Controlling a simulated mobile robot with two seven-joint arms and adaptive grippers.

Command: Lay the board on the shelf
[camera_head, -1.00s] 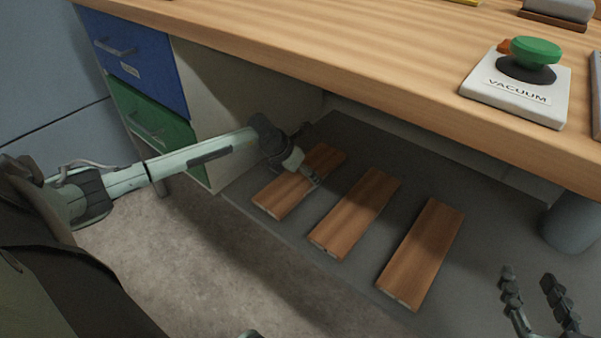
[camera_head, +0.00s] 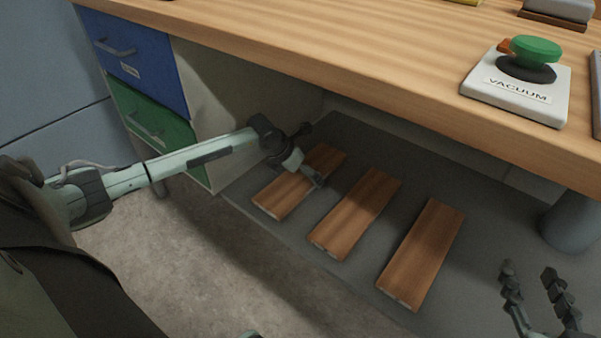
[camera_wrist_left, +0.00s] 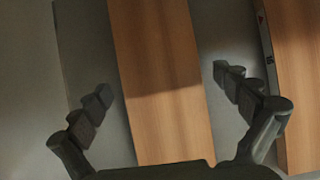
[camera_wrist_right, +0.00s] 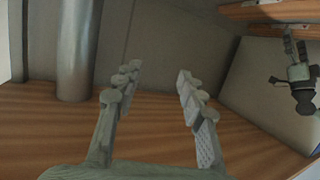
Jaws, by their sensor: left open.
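Three wooden boards lie apart on the grey low shelf (camera_head: 240,190) under the table: a left board (camera_head: 280,198), a middle board (camera_head: 355,213) and a right board (camera_head: 424,250). My left gripper (camera_head: 312,180) reaches in over the far part of the left board and hides some of it. In the left wrist view, a board (camera_wrist_left: 160,60) lies between its spread, empty fingers (camera_wrist_left: 162,84); I cannot tell whether they touch it. My right gripper (camera_head: 530,274) is open and empty at the lower right. Its spread fingers also show in the right wrist view (camera_wrist_right: 156,84).
The thick wooden tabletop (camera_head: 350,60) overhangs the shelf. Blue (camera_head: 135,60) and green (camera_head: 150,118) drawers stand at the left, and a grey round leg (camera_head: 570,222) at the right. A white vacuum button box (camera_head: 515,97) sits on the tabletop.

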